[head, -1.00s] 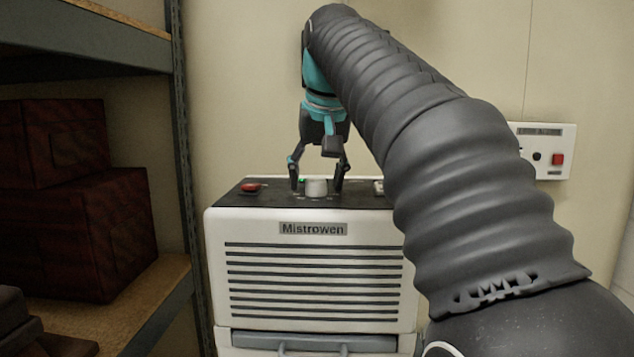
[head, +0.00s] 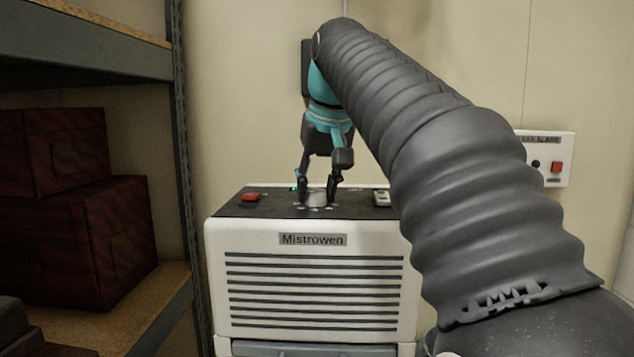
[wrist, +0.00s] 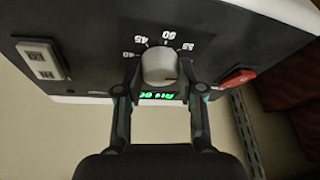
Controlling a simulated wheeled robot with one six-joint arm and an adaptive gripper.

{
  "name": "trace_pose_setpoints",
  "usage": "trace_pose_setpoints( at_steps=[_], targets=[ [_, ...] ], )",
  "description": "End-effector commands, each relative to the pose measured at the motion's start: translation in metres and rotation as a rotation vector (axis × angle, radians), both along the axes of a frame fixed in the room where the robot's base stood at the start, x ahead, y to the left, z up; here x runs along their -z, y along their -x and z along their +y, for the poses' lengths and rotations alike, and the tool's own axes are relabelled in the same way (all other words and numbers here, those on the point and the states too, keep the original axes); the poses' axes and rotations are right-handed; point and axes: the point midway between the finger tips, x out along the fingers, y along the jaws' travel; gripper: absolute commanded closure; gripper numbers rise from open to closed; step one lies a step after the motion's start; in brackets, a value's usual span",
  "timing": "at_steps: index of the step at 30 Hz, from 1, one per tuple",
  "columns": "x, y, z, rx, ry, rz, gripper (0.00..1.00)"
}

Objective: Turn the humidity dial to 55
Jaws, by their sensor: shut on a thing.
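The humidity dial (head: 316,198) is a pale round knob on the black top panel of the white Mistrowen unit (head: 312,280). In the wrist view the dial (wrist: 158,67) has printed numbers around its far side, with 40, 45, 50 and 55 readable. A small dark mark shows on its lower right; I cannot tell its exact setting. My gripper (head: 318,197) points down from above, with its fingers shut on the dial's two sides. The wrist view also shows the fingers (wrist: 160,80) either side of it. A green lit display (wrist: 158,95) sits beside the dial, partly unreadable.
A red switch (head: 251,197) is left of the dial and a pale rocker switch (head: 382,198) is right of it. A wall panel with a red button (head: 555,168) is at the right. Shelving with dark red boxes (head: 75,240) stands at the left.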

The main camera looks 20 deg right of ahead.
Motion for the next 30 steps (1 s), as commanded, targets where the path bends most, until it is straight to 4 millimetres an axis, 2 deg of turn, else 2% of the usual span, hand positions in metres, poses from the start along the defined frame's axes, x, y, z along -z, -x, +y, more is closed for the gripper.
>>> trace_pose_setpoints(
  at_steps=[18,30],
  targets=[
    [-0.0015,-0.0017,-0.0025,-0.488,-0.001,0.001,0.97],
    [0.0004,-0.0022,-0.0026,-0.658,-0.001,0.001,0.97]
  ],
)
